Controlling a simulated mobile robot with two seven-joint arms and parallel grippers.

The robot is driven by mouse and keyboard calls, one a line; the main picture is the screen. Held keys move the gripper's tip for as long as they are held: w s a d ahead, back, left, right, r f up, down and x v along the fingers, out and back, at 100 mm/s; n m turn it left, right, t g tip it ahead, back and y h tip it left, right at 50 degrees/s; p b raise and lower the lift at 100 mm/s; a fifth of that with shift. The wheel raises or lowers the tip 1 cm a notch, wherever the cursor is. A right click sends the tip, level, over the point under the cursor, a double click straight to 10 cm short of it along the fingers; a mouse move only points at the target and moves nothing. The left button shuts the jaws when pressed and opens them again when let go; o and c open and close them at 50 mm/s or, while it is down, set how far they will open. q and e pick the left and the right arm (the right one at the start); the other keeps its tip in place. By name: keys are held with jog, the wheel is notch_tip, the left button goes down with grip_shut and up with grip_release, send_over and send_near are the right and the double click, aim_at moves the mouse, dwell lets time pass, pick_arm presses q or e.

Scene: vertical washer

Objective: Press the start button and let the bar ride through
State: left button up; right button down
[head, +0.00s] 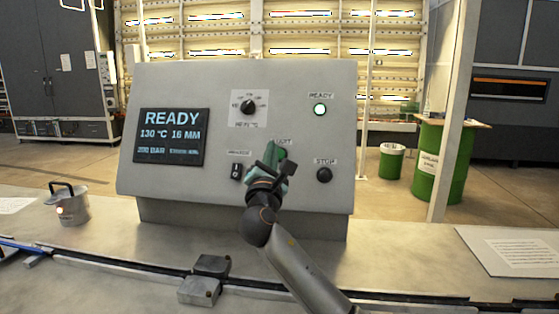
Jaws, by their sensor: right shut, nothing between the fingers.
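The grey control panel (205,85) stands upright on the bench. Its screen (172,136) reads READY, 130 °C, 16 MM. The start button's label (282,141) is partly covered by my right gripper (271,164). The gripper is shut and empty, in front of the button area; green shows around its fingers. I cannot tell whether it touches the button, which is mostly hidden. The READY lamp (320,109) is lit pale green. The dark stop button (324,175) is to the right. A narrow blue strip (22,247) lies at the left edge; I cannot tell whether it is the bar.
Two metal blocks, one dark (211,265) and one lighter (198,291), sit at the rail (110,269) along the bench front. A metal pot (75,208) stands left of the panel. A paper sheet (525,254) lies right.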

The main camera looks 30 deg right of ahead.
pick_arm(q)
jog(key=w+d+b, duration=0.1)
jog(key=d+f+b, duration=0.1)
jog(key=shift+w+d+h+b, duration=0.25)
jog(key=shift+w+h+b, duration=0.1)
jog(key=shift+h+b, duration=0.05)
pick_arm(e)
jog(key=w+d+f, duration=0.2)
jog(key=w+d, duration=0.1)
jog(key=w, duration=0.1)
jog(key=shift+w+d+f, duration=0.2)
jog(key=shift+f, duration=0.15)
pick_arm(q)
jog(key=shift+a+f, duration=0.15)
dwell(1.0)
pick_arm(e)
jog(key=shift+w+d+f, duration=0.2)
jog(key=shift+w+d, duration=0.05)
jog(key=shift+w, duration=0.05)
